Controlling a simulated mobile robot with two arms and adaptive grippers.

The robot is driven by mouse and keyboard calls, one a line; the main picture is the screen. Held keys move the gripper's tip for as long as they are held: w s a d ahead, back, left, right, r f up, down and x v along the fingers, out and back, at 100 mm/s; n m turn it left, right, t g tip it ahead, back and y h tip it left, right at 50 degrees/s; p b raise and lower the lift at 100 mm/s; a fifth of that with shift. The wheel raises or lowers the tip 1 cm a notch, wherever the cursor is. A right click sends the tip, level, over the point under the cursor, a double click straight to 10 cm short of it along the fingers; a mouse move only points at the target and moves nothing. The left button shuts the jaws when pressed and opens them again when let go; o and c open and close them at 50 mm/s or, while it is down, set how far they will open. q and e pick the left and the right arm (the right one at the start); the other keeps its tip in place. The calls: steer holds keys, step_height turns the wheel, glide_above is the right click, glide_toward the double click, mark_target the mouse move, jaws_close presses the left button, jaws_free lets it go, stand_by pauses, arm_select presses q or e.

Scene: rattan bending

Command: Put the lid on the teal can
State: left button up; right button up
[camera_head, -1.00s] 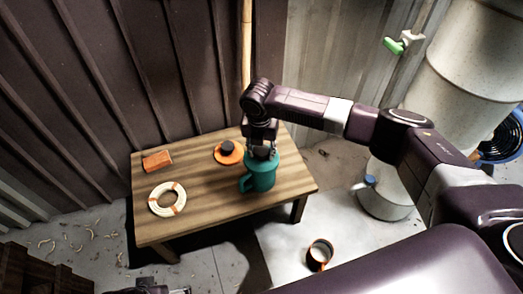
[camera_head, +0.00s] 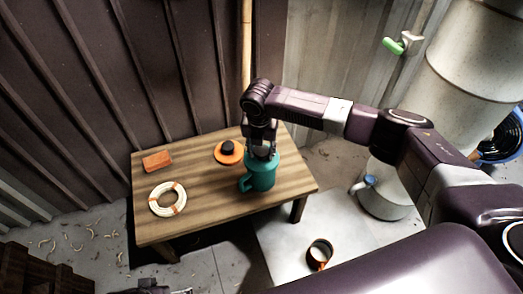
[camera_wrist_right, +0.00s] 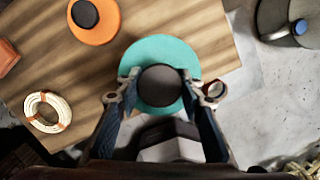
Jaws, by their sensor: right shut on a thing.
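The teal can (camera_head: 261,178) with a side handle stands upright near the right end of the wooden table. My right gripper (camera_head: 262,151) points down above it. In the right wrist view its fingers (camera_wrist_right: 163,93) are shut on the dark knob (camera_wrist_right: 161,86) of a round teal lid (camera_wrist_right: 158,50). The lid is at the can's top; I cannot tell whether it is fully seated. The lid hides the can's opening. At the bottom edge of the head view, a dark part that looks like my left gripper (camera_head: 152,287) is mostly cut off.
An orange disc with a dark knob (camera_head: 229,153) lies left of the can on the table (camera_head: 215,205). An orange block (camera_head: 157,161) and a pale coil (camera_head: 167,199) lie further left. A mug (camera_head: 320,253) and a grey vessel (camera_head: 383,202) stand on the ground at right.

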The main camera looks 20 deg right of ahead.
arm_select(q)
steer(key=shift+f, duration=0.2)
steer(key=shift+w, duration=0.15)
steer(key=shift+f, duration=0.4)
steer(key=shift+f+p, duration=0.35)
steer(key=shift+f, duration=0.25)
steer(key=shift+s, duration=0.2)
arm_select(e)
steer(key=shift+f, duration=0.15)
stand_by(0.4)
arm_select(q)
steer(key=shift+r, duration=0.4)
arm_select(e)
steer(key=shift+f, duration=0.25)
arm_select(q)
steer(key=shift+w+r, duration=0.1)
steer(key=shift+r, duration=0.1)
arm_select(e)
steer(key=shift+f, duration=0.15)
